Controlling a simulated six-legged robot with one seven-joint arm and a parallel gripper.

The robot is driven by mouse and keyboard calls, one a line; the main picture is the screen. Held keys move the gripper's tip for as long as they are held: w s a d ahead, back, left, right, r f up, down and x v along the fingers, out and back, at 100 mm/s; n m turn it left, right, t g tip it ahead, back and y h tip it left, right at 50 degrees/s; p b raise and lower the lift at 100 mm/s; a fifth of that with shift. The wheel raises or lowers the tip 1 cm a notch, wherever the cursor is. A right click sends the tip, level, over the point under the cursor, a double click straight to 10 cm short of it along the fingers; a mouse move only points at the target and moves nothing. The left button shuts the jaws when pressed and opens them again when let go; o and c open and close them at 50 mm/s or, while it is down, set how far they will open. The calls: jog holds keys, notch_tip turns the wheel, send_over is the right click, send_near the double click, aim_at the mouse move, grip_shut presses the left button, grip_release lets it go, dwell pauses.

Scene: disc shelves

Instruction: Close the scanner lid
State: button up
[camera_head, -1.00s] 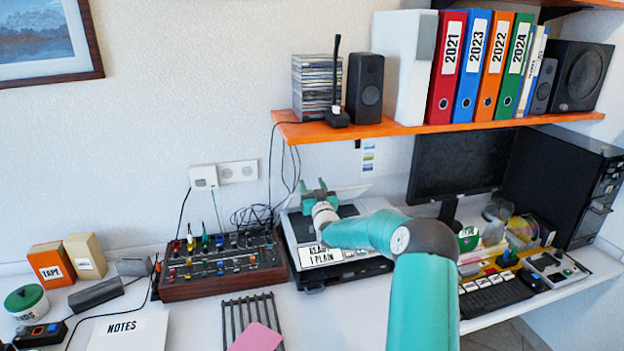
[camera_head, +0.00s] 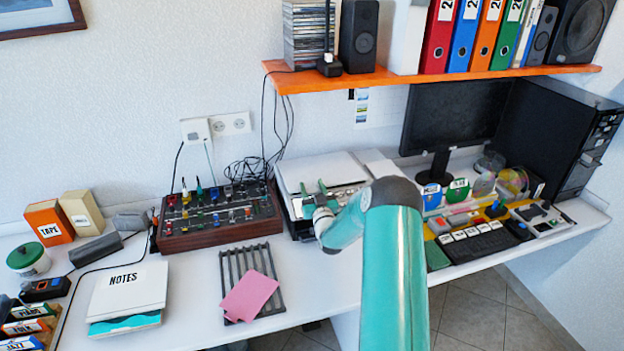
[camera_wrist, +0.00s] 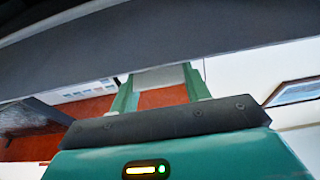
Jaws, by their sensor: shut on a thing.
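The scanner (camera_head: 291,206) stands on the desk behind the pink card, with its pale lid (camera_head: 318,168) lying low over it. The lid looks slightly tilted, with some of the scanner's insides showing near its front right; I cannot tell how wide the gap is. My gripper (camera_head: 319,196) is at the lid's front edge, shut on the lid. In the wrist view, the two green fingers (camera_wrist: 160,92) reach up to a dark grey band, likely the lid's edge. My arm hides the scanner's front right.
A mixer (camera_head: 217,222) stands left of the scanner. A grey rack (camera_head: 232,283) with a pink card (camera_head: 249,294) lies in front. The monitor (camera_head: 455,117) and keyboard (camera_head: 482,247) are right. An orange shelf (camera_head: 440,79) hangs above.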

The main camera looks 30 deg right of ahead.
jog(key=shift+s+f, duration=0.1)
jog(key=shift+f, duration=0.4)
jog(key=o, duration=1.4)
jog(key=shift+s, duration=0.1)
jog(key=v, duration=1.3)
jog(key=shift+s+a, duration=0.2)
jog(key=shift+s, duration=0.05)
